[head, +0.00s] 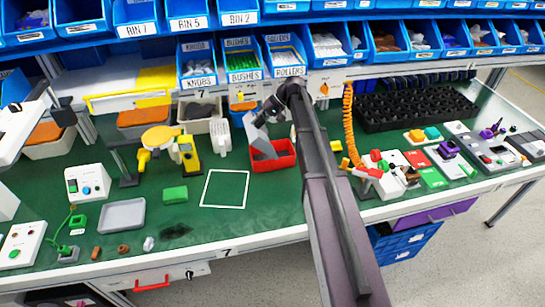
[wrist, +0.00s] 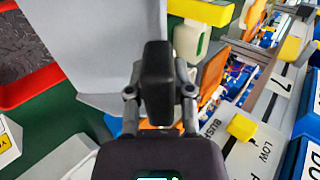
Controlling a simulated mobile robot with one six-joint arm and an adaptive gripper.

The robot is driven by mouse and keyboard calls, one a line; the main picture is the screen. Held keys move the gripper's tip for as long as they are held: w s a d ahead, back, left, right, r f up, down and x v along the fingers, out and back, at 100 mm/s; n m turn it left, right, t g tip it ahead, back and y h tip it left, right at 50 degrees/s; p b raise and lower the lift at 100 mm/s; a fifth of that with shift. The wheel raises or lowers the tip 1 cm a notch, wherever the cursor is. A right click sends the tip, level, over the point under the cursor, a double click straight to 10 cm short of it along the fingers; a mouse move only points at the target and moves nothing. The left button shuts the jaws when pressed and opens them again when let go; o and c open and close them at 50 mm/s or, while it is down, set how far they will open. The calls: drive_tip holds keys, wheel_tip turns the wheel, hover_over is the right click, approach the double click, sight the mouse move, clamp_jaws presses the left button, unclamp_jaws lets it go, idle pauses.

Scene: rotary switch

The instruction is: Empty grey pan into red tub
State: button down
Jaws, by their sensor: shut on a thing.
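My gripper (head: 272,106) is shut on the grey pan (head: 257,135) and holds it steeply tilted above the left side of the red tub (head: 284,162). In the wrist view the gripper (wrist: 158,75) covers part of the pan (wrist: 95,40), whose smooth grey wall fills the upper left. The red tub's rim (wrist: 30,88) shows at the left edge there, with dark, speckled matter inside. The tub stands upright on the green bench. The pan's inside is turned away, so I cannot tell whether anything is left in it.
A white outlined square (head: 224,188) on the bench is empty. A shallow grey tray (head: 122,215) lies flat at the left, near a green block (head: 175,194). A yellow device (head: 188,152) stands left of the tub. Blue bins line the back; an orange coiled cord (head: 349,120) hangs at right.

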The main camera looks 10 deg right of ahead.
drive_tip(key=shift+a, duration=0.1)
drive_tip(key=shift+a+f+h+p, duration=0.35)
drive_tip(key=shift+a+h, duration=0.3)
drive_tip(key=shift+h, duration=0.05)
drive_tip(key=a+f+h, duration=0.1)
drive_tip(key=a, duration=0.1)
drive_tip(key=a+f+h, duration=0.1)
drive_tip(key=h, duration=0.1)
drive_tip(key=shift+a+f, duration=0.3)
drive_tip(key=shift+a, duration=0.05)
drive_tip(key=shift+s+a+f+h+b, duration=0.1)
drive_tip(key=shift+a+f+h+b, duration=0.4)
drive_tip(key=shift+f+h, duration=0.3)
drive_tip(key=shift+w+a+f+h+b, duration=0.1)
drive_tip(key=shift+a+f+h+b, duration=0.4)
drive_tip(key=shift+f+h, duration=0.3)
drive_tip(key=shift+s+a+f+h+b, duration=0.1)
drive_tip(key=shift+a+f+h+b, duration=0.25)
drive_tip(key=shift+a+f+h, duration=0.3)
drive_tip(key=shift+d, duration=0.1)
wheel_tip(320, 180, up, 3)
drive_tip(key=p, duration=0.3)
